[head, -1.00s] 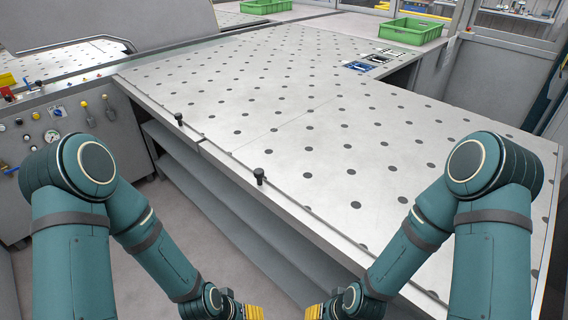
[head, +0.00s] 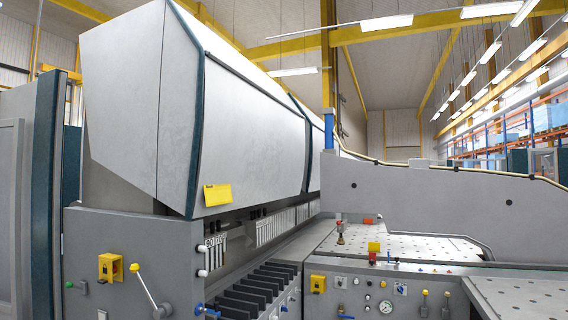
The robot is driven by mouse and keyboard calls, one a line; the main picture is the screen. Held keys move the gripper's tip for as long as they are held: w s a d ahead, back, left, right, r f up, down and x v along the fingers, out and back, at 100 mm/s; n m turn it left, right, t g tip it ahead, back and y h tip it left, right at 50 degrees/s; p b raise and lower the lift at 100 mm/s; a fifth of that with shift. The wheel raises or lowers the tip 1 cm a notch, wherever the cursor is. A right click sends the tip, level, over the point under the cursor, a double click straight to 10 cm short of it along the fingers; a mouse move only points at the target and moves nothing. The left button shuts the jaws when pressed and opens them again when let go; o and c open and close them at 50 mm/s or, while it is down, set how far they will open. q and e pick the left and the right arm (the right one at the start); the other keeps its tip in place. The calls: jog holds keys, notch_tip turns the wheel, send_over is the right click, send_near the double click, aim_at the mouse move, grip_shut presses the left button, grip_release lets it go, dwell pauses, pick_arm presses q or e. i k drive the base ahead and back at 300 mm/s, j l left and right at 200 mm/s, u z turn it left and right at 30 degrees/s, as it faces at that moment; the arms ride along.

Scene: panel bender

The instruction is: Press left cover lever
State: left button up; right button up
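A long lever (head: 147,289) with a yellow ball knob at its top end stands out from the front of the grey machine housing at the lower left. It tilts, with its knob up and to the left. No label shows that names it as the left cover lever. Two smaller yellow-topped levers (head: 425,295) stand on the control panel at the lower right. The large light grey cover (head: 240,110) of the machine hangs above the housing. Neither of my grippers is in view.
A yellow box (head: 111,267) and a green knob (head: 78,285) are left of the long lever. Blue handles (head: 204,310) are to its right. Dark slats (head: 245,290) fill the channel behind. The control panel (head: 330,300) carries a gauge. A perforated table (head: 515,297) lies at the right.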

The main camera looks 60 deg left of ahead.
aim_at(159, 312)
jog(key=u, duration=2.25)
jog(key=i+j, duration=0.3)
jog(key=i, duration=0.2)
jog(key=i+j, duration=0.25)
jog(key=i, duration=0.2)
jog(key=i+j, duration=0.3)
jog(key=i, duration=0.2)
jog(key=i+j, duration=0.3)
jog(key=i, duration=0.2)
